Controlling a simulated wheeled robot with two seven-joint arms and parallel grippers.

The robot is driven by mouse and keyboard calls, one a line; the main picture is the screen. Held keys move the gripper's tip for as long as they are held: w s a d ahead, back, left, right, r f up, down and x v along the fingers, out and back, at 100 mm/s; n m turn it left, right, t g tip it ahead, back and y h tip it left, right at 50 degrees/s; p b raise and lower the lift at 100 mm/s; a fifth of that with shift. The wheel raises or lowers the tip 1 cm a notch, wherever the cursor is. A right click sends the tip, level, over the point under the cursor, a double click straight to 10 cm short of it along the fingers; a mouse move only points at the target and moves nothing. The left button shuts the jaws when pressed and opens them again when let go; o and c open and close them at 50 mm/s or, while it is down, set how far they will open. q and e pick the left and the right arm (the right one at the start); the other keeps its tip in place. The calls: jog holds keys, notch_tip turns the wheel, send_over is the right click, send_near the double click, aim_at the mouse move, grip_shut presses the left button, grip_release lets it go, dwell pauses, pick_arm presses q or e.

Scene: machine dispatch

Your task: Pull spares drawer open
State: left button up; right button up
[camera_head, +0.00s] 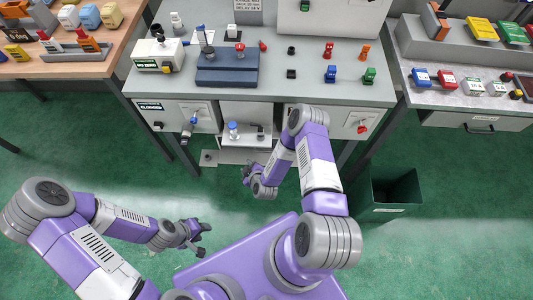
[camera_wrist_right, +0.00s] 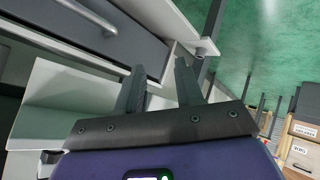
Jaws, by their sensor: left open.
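No label that I can read says spares. In the right wrist view a grey front (camera_wrist_right: 140,42) with a pale bar handle (camera_wrist_right: 88,14) lies up and left of my right gripper (camera_wrist_right: 160,80). The right gripper's two fingers stand apart with nothing between them, clear of that handle. In the head view the right gripper (camera_head: 249,175) is low before the middle bench, by a pale lower shelf (camera_head: 236,156). My left gripper (camera_head: 195,238) is open and empty over the floor. A grey drawer (camera_head: 465,122) with a handle is under the right bench, looking shut.
The middle bench (camera_head: 290,92) carries a blue-grey fixture (camera_head: 228,68) and several small coloured parts. A dark green bin (camera_head: 392,190) stands on the floor to the right. A wooden table (camera_head: 105,50) is at the left. Green floor is free around my base.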

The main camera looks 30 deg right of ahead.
aim_at(267, 151)
jog(key=w+d+f+n+t+h+b, duration=0.1)
jog(key=w+d+f+h, duration=0.1)
jog(key=d, duration=0.2)
jog(key=w+d+f+n+t+h+b, duration=0.1)
jog(key=w+d+f+n+h+b, duration=0.1)
jog(key=d+h, duration=0.1)
jog(key=w+d+f+n+t+h+b, duration=0.1)
jog(key=w+d+f+h+b, duration=0.1)
jog(key=d, duration=0.3)
jog(key=shift+d+n+h, duration=0.1)
jog(key=shift+n+h, duration=0.3)
jog(key=shift+h, duration=0.1)
jog(key=shift+c, duration=0.4)
grip_shut()
